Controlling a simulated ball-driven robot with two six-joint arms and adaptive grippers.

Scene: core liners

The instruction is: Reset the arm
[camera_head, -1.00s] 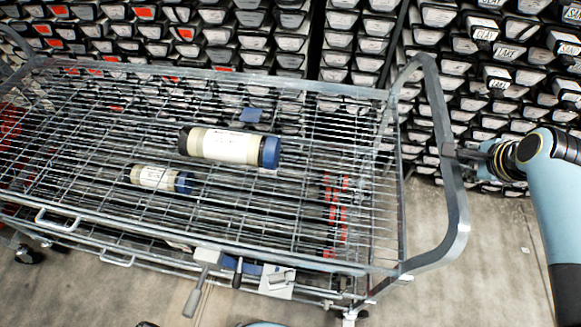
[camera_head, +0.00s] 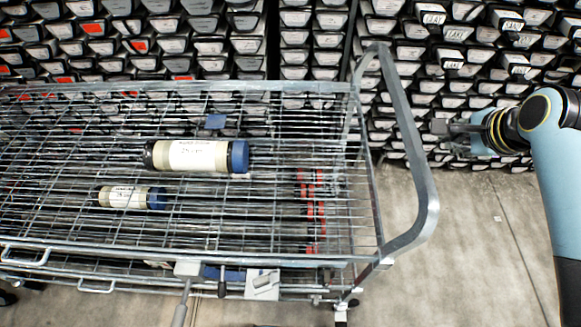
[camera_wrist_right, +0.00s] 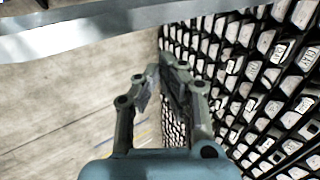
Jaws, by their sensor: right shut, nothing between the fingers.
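My right gripper (camera_head: 440,127) is at the right of the head view, beyond the cart's handle bar, with its arm coming in from the right edge. In the right wrist view its fingers (camera_wrist_right: 160,75) are together with nothing between them. It hangs in the air in front of the rack, apart from the cart's handle. My left gripper is out of view.
A wire cart (camera_head: 200,250) fills the left and middle. A large core liner (camera_head: 195,156) and a smaller one (camera_head: 125,197) lie on its top shelf. Its curved handle (camera_head: 413,160) stands left of my right gripper. A rack of labelled liners (camera_head: 440,40) lines the back. The floor (camera_head: 470,260) at right is clear.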

